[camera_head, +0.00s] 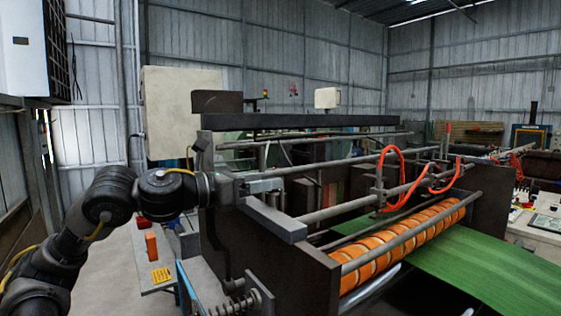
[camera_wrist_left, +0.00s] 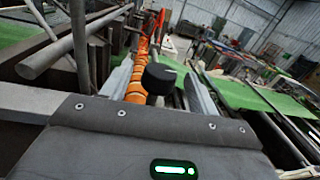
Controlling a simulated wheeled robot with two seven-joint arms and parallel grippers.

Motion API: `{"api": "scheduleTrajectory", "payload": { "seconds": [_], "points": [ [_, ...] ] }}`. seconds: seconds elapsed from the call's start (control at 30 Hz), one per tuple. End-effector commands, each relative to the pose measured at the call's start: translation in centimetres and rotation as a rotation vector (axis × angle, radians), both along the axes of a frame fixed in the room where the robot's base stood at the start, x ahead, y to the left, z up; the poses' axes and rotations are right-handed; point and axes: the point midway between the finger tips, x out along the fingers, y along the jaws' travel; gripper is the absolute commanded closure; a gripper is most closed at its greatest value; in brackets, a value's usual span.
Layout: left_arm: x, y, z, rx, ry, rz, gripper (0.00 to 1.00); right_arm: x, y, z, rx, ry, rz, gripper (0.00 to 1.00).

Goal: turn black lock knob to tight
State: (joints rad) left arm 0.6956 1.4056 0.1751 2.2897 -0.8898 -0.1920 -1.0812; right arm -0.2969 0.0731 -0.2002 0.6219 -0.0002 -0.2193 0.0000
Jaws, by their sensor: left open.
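The black lock knob (camera_wrist_left: 158,77) shows in the left wrist view as a dark round cap on a short stem. It appears between the two grey fingers of my left gripper (camera_wrist_left: 160,88), with a visible gap on each side. The fingers are open and not closed on it. In the head view my left gripper (camera_head: 270,185) reaches in from the left over the near side frame of the machine. I cannot make out the knob there. The knob's turn position cannot be told. My right gripper is in neither view.
The machine's dark side plate (camera_head: 285,250) and steel bars lie close around my left gripper. Orange rollers (camera_head: 405,243) carry a green sheet (camera_head: 490,265) to the right. Orange hoses (camera_head: 391,175) hang over the bars. A small side table (camera_head: 150,262) stands below my left arm.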

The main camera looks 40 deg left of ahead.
Motion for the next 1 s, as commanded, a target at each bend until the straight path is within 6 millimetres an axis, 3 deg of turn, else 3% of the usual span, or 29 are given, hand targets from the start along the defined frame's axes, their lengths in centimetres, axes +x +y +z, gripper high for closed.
{"api": "scheduleTrajectory", "payload": {
  "seconds": [0.03, 0.23, 0.7, 1.0],
  "points": [
    [0.7, -0.3, 0.8, -0.006, 0.0, -0.004, 0.4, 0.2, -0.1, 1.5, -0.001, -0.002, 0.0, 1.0],
    [3.0, -1.2, 0.4, -0.005, 0.0, -0.002, 0.4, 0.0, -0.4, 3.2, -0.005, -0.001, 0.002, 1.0],
    [4.2, -1.7, -0.1, 0.0, 0.001, 0.001, 0.4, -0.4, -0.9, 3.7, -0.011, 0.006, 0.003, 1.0],
    [4.2, -1.7, -0.1, 0.0, 0.001, 0.001, 0.77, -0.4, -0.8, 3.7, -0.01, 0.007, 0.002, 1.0]
  ]
}}
